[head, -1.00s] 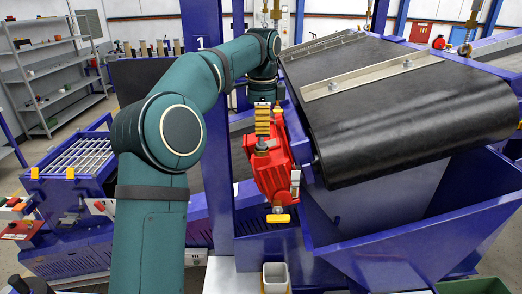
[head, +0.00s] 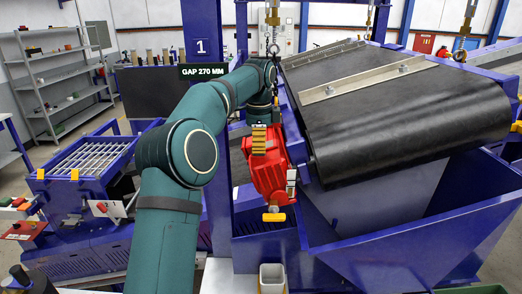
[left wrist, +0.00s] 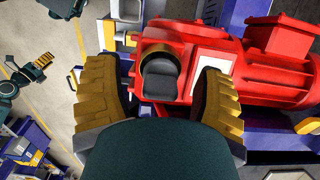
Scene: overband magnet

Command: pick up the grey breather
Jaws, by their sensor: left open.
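The grey breather (left wrist: 161,80) stands on top of the red gear unit (head: 269,177), beside the black conveyor belt. In the left wrist view it is a dark grey cap with a brownish ring at its upper edge. My left gripper (head: 259,140) has ribbed yellow fingers and is open. In the left wrist view one finger is left of the breather and one right, with visible gaps. The breather does not show clearly in the head view, where the gripper covers it.
The black belt (head: 395,110) on its blue frame is close on the right. A blue post (head: 214,130) stands left of the gear unit. A yellow-handled fitting (head: 274,217) sits below the unit, above a white container (head: 272,278). Chains hang above.

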